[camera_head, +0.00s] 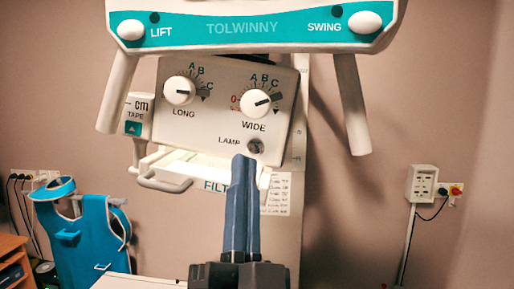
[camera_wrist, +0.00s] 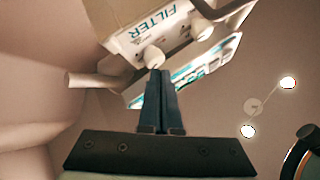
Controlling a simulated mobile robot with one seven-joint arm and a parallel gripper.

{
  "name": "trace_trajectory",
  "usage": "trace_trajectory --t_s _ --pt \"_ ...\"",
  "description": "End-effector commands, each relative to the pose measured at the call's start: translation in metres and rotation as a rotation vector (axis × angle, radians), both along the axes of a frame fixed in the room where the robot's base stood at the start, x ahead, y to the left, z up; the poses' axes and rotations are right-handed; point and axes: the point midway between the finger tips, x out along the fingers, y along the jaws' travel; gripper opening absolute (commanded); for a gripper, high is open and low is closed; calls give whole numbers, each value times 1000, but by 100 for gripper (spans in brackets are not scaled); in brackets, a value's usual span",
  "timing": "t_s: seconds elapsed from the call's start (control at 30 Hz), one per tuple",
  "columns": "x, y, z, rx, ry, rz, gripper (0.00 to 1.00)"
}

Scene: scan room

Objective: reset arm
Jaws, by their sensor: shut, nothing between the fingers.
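My gripper (camera_head: 241,165) stands upright in front of the X-ray head in the head view. Its two blue-grey fingers are shut together with nothing between them. In the wrist view the fingers (camera_wrist: 158,76) point up at the underside of the machine. The control panel (camera_head: 205,137) carries a LONG knob (camera_head: 179,90), a WIDE knob (camera_head: 262,103) and a LAMP button (camera_head: 255,146). The fingertips overlap the panel's lower edge just below the LAMP button in the head view. I cannot tell whether they touch it.
A teal bar with LIFT and SWING knobs (camera_head: 366,22) and two hanging handles (camera_head: 352,104) is above. A rail (camera_head: 160,182) juts out at lower left. A teal apron (camera_head: 92,236) hangs at left. A wall socket box (camera_head: 423,184) is at right, with bare wall between.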

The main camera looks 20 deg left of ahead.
Motion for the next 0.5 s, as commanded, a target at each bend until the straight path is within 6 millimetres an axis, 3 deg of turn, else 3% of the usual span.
trace_trajectory --t_s 0.17,0.27,0.37,0.5 --pt "0 0 0 0 0 0 0" --pt "-1 -11 13 -37 -25 -60 0" --pt "-6 -40 43 -151 -76 -239 0" --pt "-19 -93 83 -326 -116 -567 0"
